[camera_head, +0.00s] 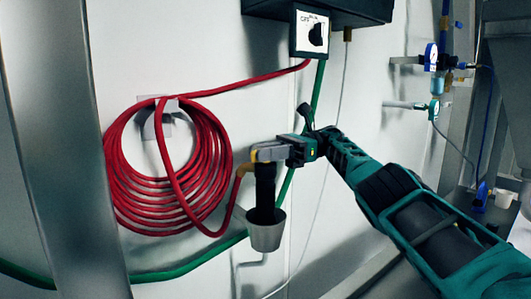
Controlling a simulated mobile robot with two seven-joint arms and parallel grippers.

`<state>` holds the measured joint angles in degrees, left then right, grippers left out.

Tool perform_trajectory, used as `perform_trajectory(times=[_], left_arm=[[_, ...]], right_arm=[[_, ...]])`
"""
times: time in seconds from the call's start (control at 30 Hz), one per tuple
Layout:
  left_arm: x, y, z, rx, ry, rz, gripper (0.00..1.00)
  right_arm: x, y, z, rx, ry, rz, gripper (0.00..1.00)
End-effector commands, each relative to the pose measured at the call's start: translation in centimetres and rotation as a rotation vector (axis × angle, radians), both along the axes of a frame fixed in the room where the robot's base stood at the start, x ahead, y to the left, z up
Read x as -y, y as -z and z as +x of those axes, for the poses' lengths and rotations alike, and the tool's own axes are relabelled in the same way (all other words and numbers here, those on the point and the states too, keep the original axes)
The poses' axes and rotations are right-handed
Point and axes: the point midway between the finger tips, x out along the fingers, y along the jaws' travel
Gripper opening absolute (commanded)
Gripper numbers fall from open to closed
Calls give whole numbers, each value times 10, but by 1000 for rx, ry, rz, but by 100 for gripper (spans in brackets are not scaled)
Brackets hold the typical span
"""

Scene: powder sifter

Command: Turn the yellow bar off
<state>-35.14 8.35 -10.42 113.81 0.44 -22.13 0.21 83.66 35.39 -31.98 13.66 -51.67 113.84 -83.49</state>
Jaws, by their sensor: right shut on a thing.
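My right gripper (268,151) reaches in from the right at the middle of the head view. Its grey fingers are shut on the yellow bar (254,155), of which only a small yellow-orange part shows at the fingertips. The rest of the bar is hidden by the fingers. A black vertical pipe (265,188) runs down just below the fingers into a grey cup (265,234). An orange bent fitting (238,186) sits to the left of the pipe. My left gripper is not in view.
A coiled red hose (118,190) hangs on the white wall to the left. A green hose (190,272) runs behind the cup. A switch box with a black knob (310,32) is above. Gauges (431,55) and valves are at the right. A metal post (62,150) stands at the left.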

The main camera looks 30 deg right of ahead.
Motion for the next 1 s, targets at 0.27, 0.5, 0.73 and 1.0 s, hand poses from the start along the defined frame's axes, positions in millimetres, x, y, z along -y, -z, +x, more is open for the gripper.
perform_trajectory(times=[0.27, 0.5, 0.73, 1.0], left_arm=[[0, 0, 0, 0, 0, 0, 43], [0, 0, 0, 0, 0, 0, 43], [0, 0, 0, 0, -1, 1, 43], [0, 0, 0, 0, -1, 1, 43]], right_arm=[[0, 2, 0, -4, 0, -3, 0], [0, 2, 0, -4, 0, -3, 23], [0, 1, 0, -2, 1, -1, 44], [0, 0, 0, 0, 1, 0, 44]])
